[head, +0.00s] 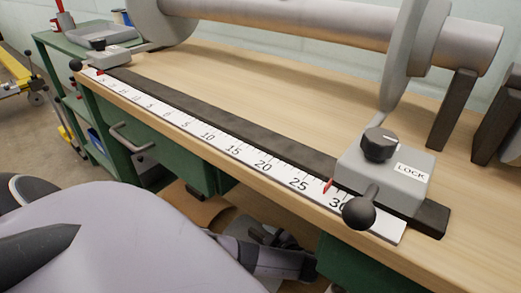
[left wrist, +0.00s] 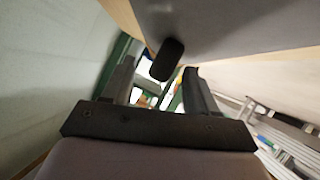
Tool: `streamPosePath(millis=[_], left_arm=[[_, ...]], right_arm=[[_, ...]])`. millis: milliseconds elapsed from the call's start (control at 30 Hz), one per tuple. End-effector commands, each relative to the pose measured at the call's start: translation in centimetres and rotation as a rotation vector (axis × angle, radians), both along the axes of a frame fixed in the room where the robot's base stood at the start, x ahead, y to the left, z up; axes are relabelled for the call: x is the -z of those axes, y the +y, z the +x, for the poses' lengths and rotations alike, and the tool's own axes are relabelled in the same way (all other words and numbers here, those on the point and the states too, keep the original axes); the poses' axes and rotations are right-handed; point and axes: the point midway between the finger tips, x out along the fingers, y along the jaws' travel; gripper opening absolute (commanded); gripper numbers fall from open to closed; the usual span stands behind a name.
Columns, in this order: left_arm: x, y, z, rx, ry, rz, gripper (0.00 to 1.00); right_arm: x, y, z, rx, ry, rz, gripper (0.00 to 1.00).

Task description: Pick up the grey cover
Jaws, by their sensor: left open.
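No piece in view is clearly marked as the grey cover. A grey, shallow, tray-like piece (head: 100,36) lies on the green cabinet at the back left in the head view; I cannot tell whether it is the cover. My left gripper (head: 268,236) is low in front of the bench, below its front edge, far from that piece. In the left wrist view the left gripper (left wrist: 158,72) is open. A black rounded knob (left wrist: 167,60) under a large grey surface (left wrist: 225,28) shows near its fingertips; I cannot tell whether they touch. My right gripper is not seen.
The wooden bench (head: 235,85) carries a white ruler (head: 208,136) beside a dark rail (head: 215,112). A grey LOCK block (head: 385,172) with black knobs sits at the right end. A metal roller (head: 300,20) with grey discs spans the back. The bench's middle is clear.

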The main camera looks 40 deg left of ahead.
Motion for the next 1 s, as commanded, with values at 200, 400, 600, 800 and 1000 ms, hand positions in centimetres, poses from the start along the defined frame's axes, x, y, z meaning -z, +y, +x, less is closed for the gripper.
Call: streamPosePath(millis=[200, 400, 600, 800, 1000], left_arm=[[0.0, -0.1, 0.0, 0.000, 0.000, -0.001, 0.32], [0.0, -0.1, 0.0, 0.001, 0.001, -0.001, 0.00], [0.0, -0.1, 0.0, 0.000, 0.000, -0.001, 0.00], [-1.0, -0.1, -0.1, 0.000, 0.000, -0.003, 0.00], [-4.5, -0.1, 0.0, 0.000, -0.001, -0.004, 0.00]], right_arm=[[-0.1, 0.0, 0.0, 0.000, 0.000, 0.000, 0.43], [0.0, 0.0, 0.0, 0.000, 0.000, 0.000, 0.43], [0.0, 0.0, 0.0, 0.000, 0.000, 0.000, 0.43], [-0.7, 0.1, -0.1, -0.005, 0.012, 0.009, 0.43], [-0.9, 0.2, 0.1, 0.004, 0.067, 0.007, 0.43]])
